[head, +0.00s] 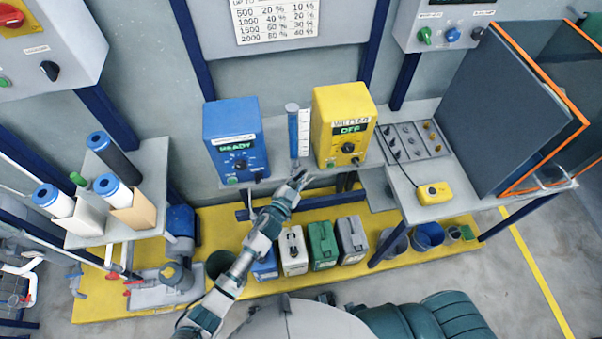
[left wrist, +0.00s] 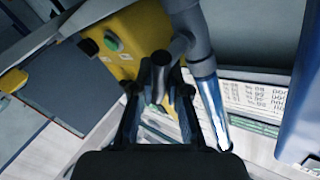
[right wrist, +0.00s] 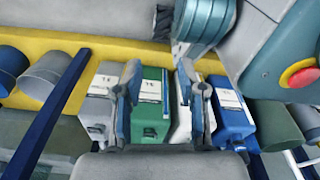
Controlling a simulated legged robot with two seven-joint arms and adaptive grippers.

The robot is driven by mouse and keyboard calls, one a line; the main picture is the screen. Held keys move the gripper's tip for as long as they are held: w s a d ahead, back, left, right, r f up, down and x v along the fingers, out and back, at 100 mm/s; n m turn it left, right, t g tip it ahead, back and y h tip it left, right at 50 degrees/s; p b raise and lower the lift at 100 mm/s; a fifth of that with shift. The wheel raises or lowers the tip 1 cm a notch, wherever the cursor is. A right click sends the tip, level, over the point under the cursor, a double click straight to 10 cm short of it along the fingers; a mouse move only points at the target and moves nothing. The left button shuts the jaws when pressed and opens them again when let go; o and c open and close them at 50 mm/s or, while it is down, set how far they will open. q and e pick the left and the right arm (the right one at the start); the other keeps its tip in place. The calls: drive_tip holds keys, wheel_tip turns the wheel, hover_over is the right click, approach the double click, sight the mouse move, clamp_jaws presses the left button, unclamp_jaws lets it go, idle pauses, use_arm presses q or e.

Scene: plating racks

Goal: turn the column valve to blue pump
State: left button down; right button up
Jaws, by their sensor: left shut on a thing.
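The column (head: 293,132) is a clear upright cylinder with blue liquid, between the blue pump (head: 234,138), whose display reads READY, and the yellow pump (head: 343,124), whose display reads OFF. In the left wrist view the column (left wrist: 212,105) joins a grey valve body with a short round handle (left wrist: 162,66). My left gripper (head: 303,178) is at the column's foot; in the left wrist view its fingers (left wrist: 160,88) are shut on the valve handle. Which pump the valve points to cannot be told. My right gripper (right wrist: 163,88) is open and empty, above several canisters.
A grey shelf (head: 385,172) carries the pumps. Right of them are a plate of small knobs (head: 413,141), a yellow box (head: 434,193) and orange-framed dark panels (head: 530,110). Canisters (head: 323,245) and buckets stand on the yellow floor platform (head: 110,303) below.

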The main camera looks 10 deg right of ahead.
use_arm(q)
drive_tip(key=shift+d+r, duration=0.15)
drive_tip(key=shift+r, duration=0.15)
drive_tip(key=m+p, duration=0.1)
drive_tip(key=p, duration=0.2)
drive_tip(key=shift+w+d+r+g+y+p, duration=0.1)
drive_tip(key=shift+r+g+y+p, duration=0.1)
drive_tip(key=shift+g+y+p, duration=0.2)
drive_tip(key=shift+d+r+m+p, duration=0.15)
drive_tip(key=shift+m+p, duration=0.25)
drive_tip(key=shift+p, duration=0.6)
drive_tip(key=p, duration=0.2)
drive_tip(key=m+g+y+p, duration=0.1)
drive_tip(key=shift+d+f+m+p, duration=0.15)
drive_tip(key=shift+f+m+p, duration=0.15)
drive_tip(key=shift+f+p, duration=0.1)
drive_tip(key=shift+f+y, duration=0.15)
drive_tip(key=shift+y, duration=0.25)
drive_tip(key=shift+f, duration=0.2)
use_arm(e)
drive_tip(key=s+d+r, duration=0.2)
drive_tip(key=s+r, duration=0.1)
drive_tip(key=s, duration=0.6)
drive_tip(key=shift+d+r, duration=0.2)
drive_tip(key=shift+r, duration=0.1)
